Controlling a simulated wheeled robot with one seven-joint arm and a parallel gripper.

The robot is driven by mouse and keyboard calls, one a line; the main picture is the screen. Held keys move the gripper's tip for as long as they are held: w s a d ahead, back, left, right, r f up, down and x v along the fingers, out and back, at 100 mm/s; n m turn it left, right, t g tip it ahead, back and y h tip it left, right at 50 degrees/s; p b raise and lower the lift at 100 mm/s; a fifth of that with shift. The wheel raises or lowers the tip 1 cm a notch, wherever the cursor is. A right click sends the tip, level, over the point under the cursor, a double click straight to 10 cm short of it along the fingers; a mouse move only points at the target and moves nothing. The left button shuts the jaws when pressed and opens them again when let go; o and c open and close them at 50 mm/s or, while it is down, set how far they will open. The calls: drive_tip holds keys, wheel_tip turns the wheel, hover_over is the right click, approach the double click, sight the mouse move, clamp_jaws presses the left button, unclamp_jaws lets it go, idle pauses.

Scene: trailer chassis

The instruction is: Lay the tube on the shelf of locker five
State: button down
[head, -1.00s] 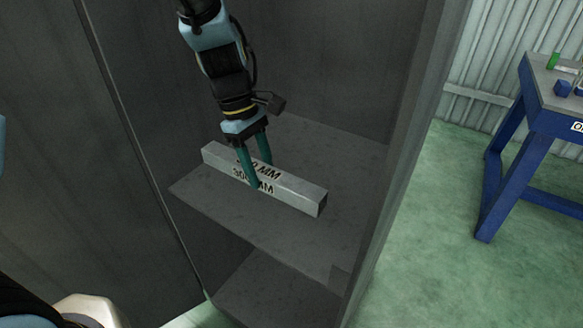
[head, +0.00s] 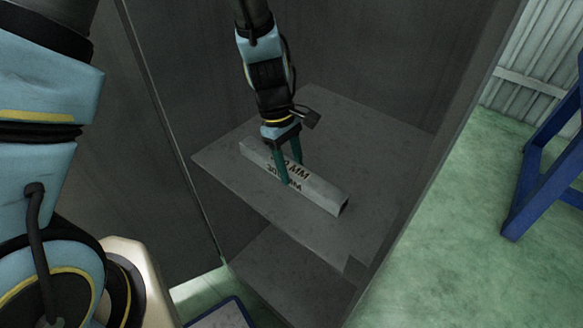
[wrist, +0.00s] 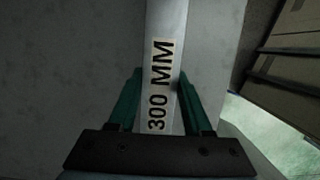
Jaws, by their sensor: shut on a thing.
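The tube (head: 318,191) is a grey square metal bar with an open end and black "300 MM" lettering. It lies lengthwise over the locker shelf (head: 228,158), inside the dark grey locker, and looks to be at or very near the shelf surface; I cannot tell if it touches. My gripper (head: 291,172) is shut on the tube near its middle, with teal fingers on either side. In the wrist view the tube (wrist: 163,30) runs up between the fingers (wrist: 163,100). No locker number shows.
The locker's side wall (head: 440,150) stands close on the right. A lower compartment (head: 290,270) is open beneath the shelf. A blue bench frame (head: 535,185) stands to the right on the green floor. The shelf is otherwise bare.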

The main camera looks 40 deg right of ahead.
drive_tip(key=shift+f, duration=0.3)
drive_tip(key=shift+f, duration=0.15)
drive_tip(key=shift+c, duration=1.6)
unclamp_jaws()
drive_tip(key=d+v, duration=0.1)
drive_tip(key=v, duration=1.1)
drive_tip(key=shift+a+b, duration=0.3)
drive_tip(key=shift+a, duration=0.2)
